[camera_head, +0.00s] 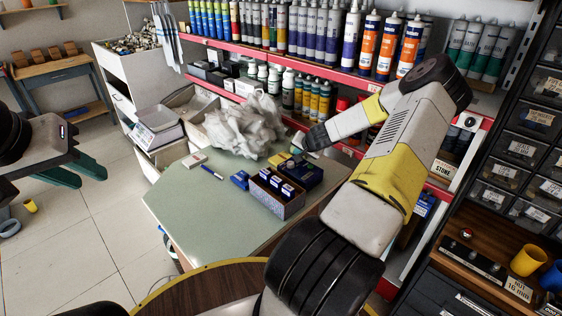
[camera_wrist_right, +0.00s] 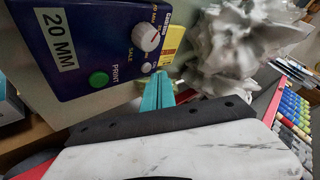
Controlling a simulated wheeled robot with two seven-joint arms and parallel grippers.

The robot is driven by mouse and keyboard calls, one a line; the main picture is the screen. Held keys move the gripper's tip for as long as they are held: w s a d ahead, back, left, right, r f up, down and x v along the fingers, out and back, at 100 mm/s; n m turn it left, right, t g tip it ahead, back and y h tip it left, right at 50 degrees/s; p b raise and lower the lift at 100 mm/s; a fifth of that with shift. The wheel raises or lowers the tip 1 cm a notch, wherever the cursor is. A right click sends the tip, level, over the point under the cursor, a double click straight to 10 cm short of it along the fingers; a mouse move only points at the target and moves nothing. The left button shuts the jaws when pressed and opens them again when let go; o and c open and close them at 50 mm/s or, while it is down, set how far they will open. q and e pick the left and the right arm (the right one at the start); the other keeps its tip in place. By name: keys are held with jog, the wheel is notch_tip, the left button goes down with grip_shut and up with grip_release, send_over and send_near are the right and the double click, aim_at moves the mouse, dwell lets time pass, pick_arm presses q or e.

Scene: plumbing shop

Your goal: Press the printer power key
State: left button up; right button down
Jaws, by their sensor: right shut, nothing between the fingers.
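The printer is a dark blue box (camera_wrist_right: 105,35) with a "20 MM" label in the right wrist view; in the head view it (camera_head: 304,174) stands on the green-topped table. Its face carries a green button (camera_wrist_right: 98,78) beside the word PRINT, a white dial (camera_wrist_right: 148,37) and a small white knob or button (camera_wrist_right: 146,68). No key is readable as power. My right gripper (camera_wrist_right: 158,82) is shut and empty, its teal fingers close to the printer's edge near the small white control; contact cannot be told. My left gripper (camera_head: 80,172) is open and empty, off the table at the left.
Crumpled white plastic (camera_head: 246,126) lies behind the printer. A box with blue-topped items (camera_head: 277,196), a blue item (camera_head: 239,180) and a pen (camera_head: 212,172) share the table (camera_head: 190,215). Shelves of tubes and bottles (camera_head: 315,35) rise behind. The table's front left is clear.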

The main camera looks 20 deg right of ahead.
jog(key=shift+f, duration=0.15)
dwell(0.3)
jog(key=shift+f, duration=0.3)
jog(key=shift+f, duration=0.15)
dwell(0.3)
jog(key=shift+r, duration=0.6)
notch_tip(320, 180, up, 6)
dwell(0.7)
